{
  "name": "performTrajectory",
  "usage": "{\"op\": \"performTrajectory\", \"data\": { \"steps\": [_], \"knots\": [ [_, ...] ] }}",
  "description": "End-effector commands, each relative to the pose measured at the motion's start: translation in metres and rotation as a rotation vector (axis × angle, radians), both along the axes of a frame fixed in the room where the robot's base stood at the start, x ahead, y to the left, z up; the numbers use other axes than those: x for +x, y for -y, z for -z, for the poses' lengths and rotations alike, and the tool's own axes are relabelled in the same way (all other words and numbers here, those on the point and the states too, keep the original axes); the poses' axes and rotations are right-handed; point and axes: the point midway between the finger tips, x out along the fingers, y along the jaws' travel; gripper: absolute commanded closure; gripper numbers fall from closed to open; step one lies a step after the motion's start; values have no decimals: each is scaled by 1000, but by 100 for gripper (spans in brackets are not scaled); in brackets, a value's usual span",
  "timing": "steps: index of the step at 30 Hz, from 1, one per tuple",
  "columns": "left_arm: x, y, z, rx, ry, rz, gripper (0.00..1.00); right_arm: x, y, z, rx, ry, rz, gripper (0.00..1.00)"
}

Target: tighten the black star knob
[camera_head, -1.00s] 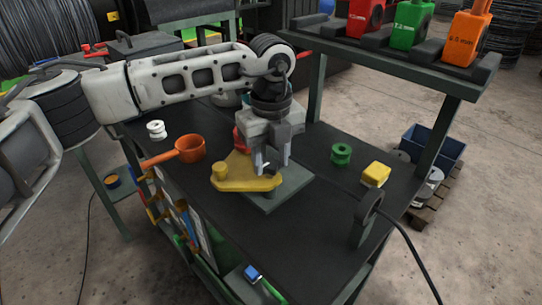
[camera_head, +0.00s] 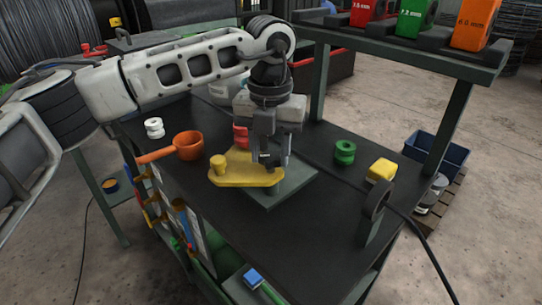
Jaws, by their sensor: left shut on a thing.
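My left gripper (camera_head: 271,160) points straight down over the right end of the yellow plate (camera_head: 240,174), at the table's middle. Its jaws are shut on a small dark thing on that plate, where the black star knob would be; the fingers hide most of it, so its shape is hard to tell. The yellow plate carries a short yellow post (camera_head: 218,163) at its left end and lies on a grey-green base plate (camera_head: 290,188). A red part (camera_head: 240,136) shows just behind the gripper. My right gripper is out of the picture.
An orange ladle-like cup (camera_head: 188,146) and a white spool (camera_head: 154,127) stand left. A green spool (camera_head: 344,152), a yellow block (camera_head: 381,170) and a dark upright ring (camera_head: 377,199) with a cable stand right. A raised shelf (camera_head: 400,49) crosses the back. The front tabletop is clear.

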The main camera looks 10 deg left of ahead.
Motion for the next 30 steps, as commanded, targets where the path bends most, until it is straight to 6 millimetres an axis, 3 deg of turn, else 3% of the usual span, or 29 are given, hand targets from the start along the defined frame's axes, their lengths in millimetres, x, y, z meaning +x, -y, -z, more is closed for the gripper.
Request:
{"op": "performTrajectory", "data": {
  "steps": [30],
  "knots": [
    [3, -5, -1, -2, 3, 965, 84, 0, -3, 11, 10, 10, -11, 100]
  ]
}}
